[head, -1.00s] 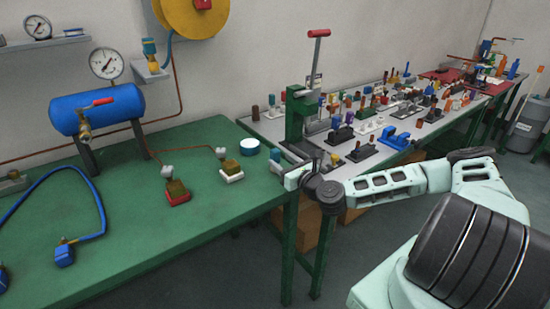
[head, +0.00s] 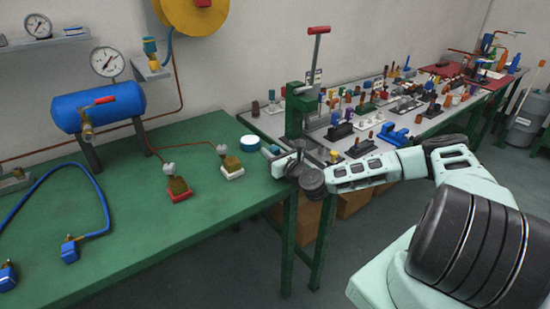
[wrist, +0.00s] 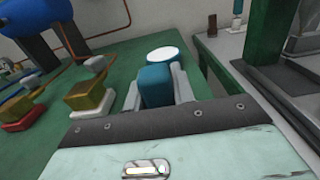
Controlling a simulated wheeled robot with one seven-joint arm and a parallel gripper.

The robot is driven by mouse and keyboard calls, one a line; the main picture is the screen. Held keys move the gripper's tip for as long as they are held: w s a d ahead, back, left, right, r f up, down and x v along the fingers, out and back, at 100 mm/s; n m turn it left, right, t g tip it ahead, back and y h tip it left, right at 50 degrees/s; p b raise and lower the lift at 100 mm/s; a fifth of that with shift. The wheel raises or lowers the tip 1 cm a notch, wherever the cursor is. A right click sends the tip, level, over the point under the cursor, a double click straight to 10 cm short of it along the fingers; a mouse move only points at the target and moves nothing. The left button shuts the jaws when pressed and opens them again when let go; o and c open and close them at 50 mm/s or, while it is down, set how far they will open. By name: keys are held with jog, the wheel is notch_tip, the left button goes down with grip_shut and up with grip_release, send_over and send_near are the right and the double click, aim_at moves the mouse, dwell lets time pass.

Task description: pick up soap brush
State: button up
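A teal block (wrist: 156,86), which I take to be the soap brush, stands between the two pale fingers of my gripper (wrist: 158,88) in the wrist view. The fingers lie close along both its sides, and contact is not clear. In the head view, the teal block (head: 274,150) shows as a small patch at the tip of my gripper (head: 281,156), near the right edge of the green table (head: 150,237). Its lower part is hidden. My gripper looks open around it.
A round, white-topped teal container (head: 249,142) stands just beyond the block. Two brass valves, one on a red base (head: 179,189) and one on a white base (head: 231,167), stand to the left. A grey-topped table (head: 266,121) with a green press (head: 299,108) stands to the right.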

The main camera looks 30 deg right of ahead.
notch_tip(320, 180, up, 10)
jog(key=b, duration=0.1)
dwell(0.6)
dwell(1.6)
